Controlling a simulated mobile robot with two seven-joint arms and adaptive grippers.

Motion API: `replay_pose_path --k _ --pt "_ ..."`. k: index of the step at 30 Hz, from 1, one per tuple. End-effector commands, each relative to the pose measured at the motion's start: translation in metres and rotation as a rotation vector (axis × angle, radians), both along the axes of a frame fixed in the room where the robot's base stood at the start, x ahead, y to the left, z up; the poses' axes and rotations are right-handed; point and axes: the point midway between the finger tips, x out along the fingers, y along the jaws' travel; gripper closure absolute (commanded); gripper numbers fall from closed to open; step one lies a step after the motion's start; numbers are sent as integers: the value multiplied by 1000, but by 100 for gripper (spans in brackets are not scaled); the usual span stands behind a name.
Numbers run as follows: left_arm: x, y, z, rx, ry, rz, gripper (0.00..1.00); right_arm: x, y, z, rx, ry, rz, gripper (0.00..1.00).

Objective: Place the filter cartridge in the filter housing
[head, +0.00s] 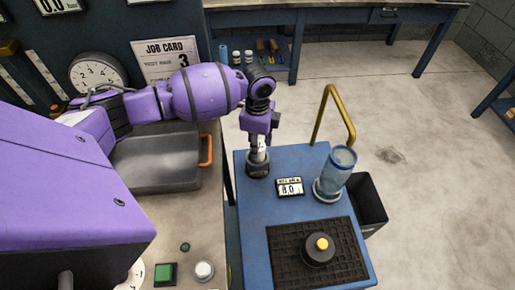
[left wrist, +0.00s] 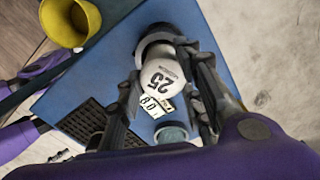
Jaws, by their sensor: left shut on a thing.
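The filter cartridge (left wrist: 163,78) is white with a dark "25" and sits between the fingers of my left gripper (left wrist: 160,58) in the left wrist view. In the head view, my left gripper (head: 259,148) is shut on it at the back left of the blue cart. The cartridge's far end is at a dark round holder (head: 257,170); I cannot tell whether it is seated or just clear. The filter housing (head: 337,172) appears to be the clear bluish cylinder with an open top at the cart's right. Its round top shows in the left wrist view (left wrist: 172,133).
A black lid with a yellow knob (head: 319,250) lies on a dark grid mat (head: 283,257). A small display (head: 290,187) stands between holder and housing. A brass rail (head: 330,105) rises behind the housing. A black bin (head: 368,205) is right of the cart (head: 255,225).

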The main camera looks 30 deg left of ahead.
Motion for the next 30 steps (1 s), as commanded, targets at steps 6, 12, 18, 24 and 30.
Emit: replay_pose_path --k 6,12,18,24,30 --pt "-1 0 -21 0 1 -1 100 -1 0 -2 -1 3 1 44" --pt "-1 0 -21 0 1 -1 100 -1 0 -1 -1 1 2 44" --pt "-1 0 -25 0 2 -1 58 0 0 -1 -1 1 2 44" --pt "-1 0 -25 0 2 0 47 0 0 -1 -1 0 2 44" --pt "-1 0 -24 0 2 0 47 0 0 -1 0 -1 2 44"
